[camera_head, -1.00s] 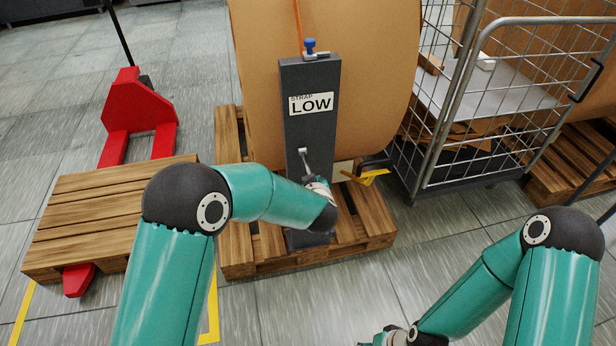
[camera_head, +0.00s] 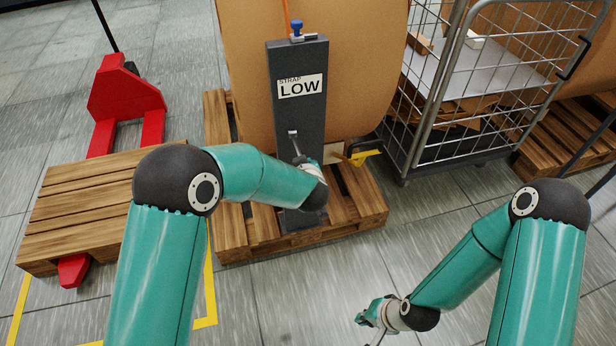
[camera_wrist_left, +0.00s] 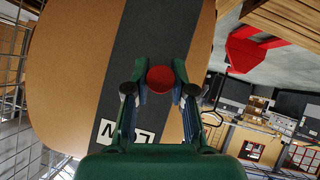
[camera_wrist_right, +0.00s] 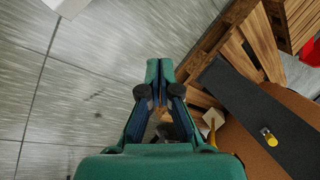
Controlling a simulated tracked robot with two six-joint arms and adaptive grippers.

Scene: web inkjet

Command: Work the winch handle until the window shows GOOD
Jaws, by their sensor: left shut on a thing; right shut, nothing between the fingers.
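The dark grey winch post (camera_head: 298,105) stands in front of a large brown roll (camera_head: 240,70). Its window (camera_head: 300,86) reads STRAP LOW. The metal winch handle (camera_head: 294,145) sits low on the post, its end hidden by my left wrist. In the left wrist view a round red knob (camera_wrist_left: 160,80) sits between the fingers of my left gripper (camera_wrist_left: 160,73), which is shut on it; the window shows upside down (camera_wrist_left: 122,134). My right gripper (camera_head: 366,328) is low in front of the pallet, over the floor. It is shut and empty in the right wrist view (camera_wrist_right: 160,68).
The roll and post stand on a wooden pallet (camera_head: 265,240). A wire cage trolley (camera_head: 430,130) stands close on the right. A red pallet truck (camera_head: 122,95) with another wooden pallet (camera_head: 85,205) is on the left. The floor (camera_head: 440,205) between trolley and right arm is clear.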

